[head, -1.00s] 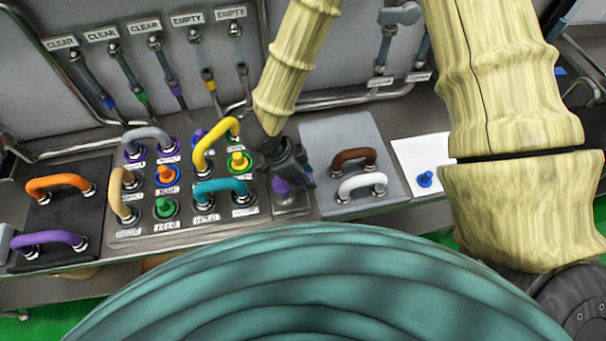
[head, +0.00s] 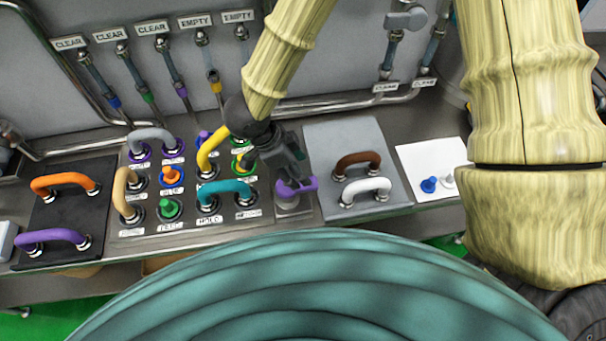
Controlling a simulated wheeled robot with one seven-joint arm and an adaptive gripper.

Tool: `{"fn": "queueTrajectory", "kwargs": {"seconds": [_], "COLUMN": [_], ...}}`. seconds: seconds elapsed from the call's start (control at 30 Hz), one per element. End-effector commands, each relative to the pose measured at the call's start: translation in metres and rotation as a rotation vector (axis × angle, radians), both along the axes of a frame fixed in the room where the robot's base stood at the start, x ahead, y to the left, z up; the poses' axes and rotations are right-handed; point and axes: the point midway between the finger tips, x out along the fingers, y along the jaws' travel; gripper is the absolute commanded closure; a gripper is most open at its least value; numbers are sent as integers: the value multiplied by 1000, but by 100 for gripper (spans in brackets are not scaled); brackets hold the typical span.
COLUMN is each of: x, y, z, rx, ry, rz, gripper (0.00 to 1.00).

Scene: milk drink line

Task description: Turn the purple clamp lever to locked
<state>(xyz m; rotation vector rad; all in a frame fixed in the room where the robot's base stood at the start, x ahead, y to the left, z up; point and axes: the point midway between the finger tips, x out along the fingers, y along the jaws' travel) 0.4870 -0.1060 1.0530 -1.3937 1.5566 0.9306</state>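The purple clamp lever (head: 309,185) sits on a grey base (head: 291,203) at the right end of the grey control panel. It lies roughly crosswise in the picture, with its right end clear. My gripper (head: 293,178) comes down from the upper left, with its dark fingers at the lever. The fingers overlap the middle of the lever, and I cannot tell whether they touch or grip it. The finger gap is too small and dark to read. Part of the lever is hidden behind the fingers.
Left of the lever stand a teal handle (head: 222,187), a yellow handle (head: 208,155) and several coloured knobs. To its right, a grey plate (head: 335,140) bears brown and white handles. A white sheet (head: 415,160) holds a blue peg (head: 429,185). Pipes run along the back wall.

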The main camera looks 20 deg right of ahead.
Motion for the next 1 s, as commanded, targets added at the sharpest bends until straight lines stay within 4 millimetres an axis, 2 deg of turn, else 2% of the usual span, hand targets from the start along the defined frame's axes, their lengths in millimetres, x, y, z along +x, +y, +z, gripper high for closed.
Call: {"fn": "queueTrajectory", "kwargs": {"seconds": [0.2,0.37,1.0], "x": [2,2,2], "y": [13,17,18], "z": [31,42,45], "rx": [2,1,1], "ry": [-2,-1,0], "rz": [-1,-2,-1], "gripper": [45,45,45]}}
